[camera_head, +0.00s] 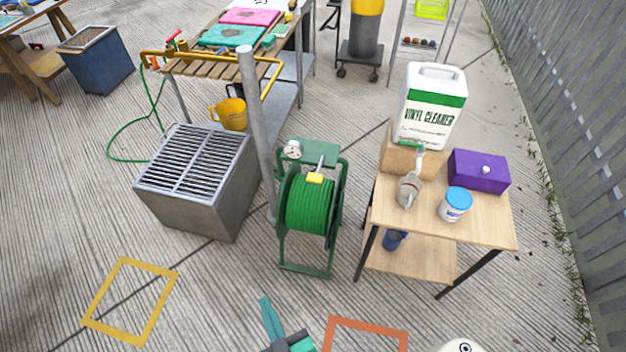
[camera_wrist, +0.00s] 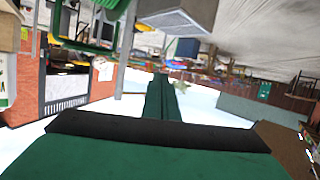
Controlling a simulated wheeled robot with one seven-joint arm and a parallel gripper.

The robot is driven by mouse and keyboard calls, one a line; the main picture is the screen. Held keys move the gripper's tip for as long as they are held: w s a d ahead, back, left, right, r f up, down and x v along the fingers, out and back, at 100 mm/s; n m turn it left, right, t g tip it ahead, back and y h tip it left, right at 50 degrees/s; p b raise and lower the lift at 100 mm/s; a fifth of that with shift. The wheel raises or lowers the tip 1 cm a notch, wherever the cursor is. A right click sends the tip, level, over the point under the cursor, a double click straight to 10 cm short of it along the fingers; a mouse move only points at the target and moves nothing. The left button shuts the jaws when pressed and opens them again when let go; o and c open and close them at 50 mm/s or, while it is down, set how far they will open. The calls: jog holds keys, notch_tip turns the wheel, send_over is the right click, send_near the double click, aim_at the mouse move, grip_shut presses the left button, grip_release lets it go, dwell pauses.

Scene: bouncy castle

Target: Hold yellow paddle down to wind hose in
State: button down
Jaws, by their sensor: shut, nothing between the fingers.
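The hose reel (camera_head: 310,206) is a green frame with green hose wound on its drum, standing mid-floor in the head view. The yellow paddle (camera_head: 315,178) is a small block at the top front of the drum, below a grey lever. My gripper (camera_head: 266,300) is at the bottom of the head view, nearer than the reel and well apart from the paddle. Its teal fingers are together with nothing between them; they also show shut in the wrist view (camera_wrist: 162,82). The wrist view looks upside down, with part of a green frame at its upper left; I cannot make out the paddle there.
A grey grated box (camera_head: 195,185) and a metal post (camera_head: 256,130) stand left of the reel. A wooden side table (camera_head: 490,225) at right bears a vinyl cleaner jug (camera_head: 432,105), a purple box (camera_head: 478,170) and a blue-lidded tub (camera_head: 455,205).

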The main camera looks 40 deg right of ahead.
jog(key=w+d+r+m+g+h, duration=0.2)
jog(key=w+d+r+m+h, duration=0.2)
jog(key=w+d, duration=0.4)
jog(key=w+d+r+m+g+h, duration=0.2)
jog(key=w+d+r+m+h, duration=0.2)
jog(key=w+d, duration=0.4)
jog(key=d+r+h, duration=0.1)
jog(key=d+r, duration=0.1)
jog(key=d, duration=0.4)
jog(key=shift+w+d+r+m+g, duration=0.2)
jog(key=shift+w+d+m+g, duration=0.1)
jog(key=shift+m, duration=0.1)
send_over(313, 181)
notch_tip(313, 181, down, 2)
jog(key=shift+s+a+f, duration=0.15)
jog(key=shift+f, duration=0.6)
jog(key=shift+s+a+f, duration=0.15)
jog(key=shift+s+f, duration=0.05)
jog(key=shift+f, duration=0.55)
jog(key=shift+s+a+f, duration=0.15)
jog(key=shift+f, duration=0.6)
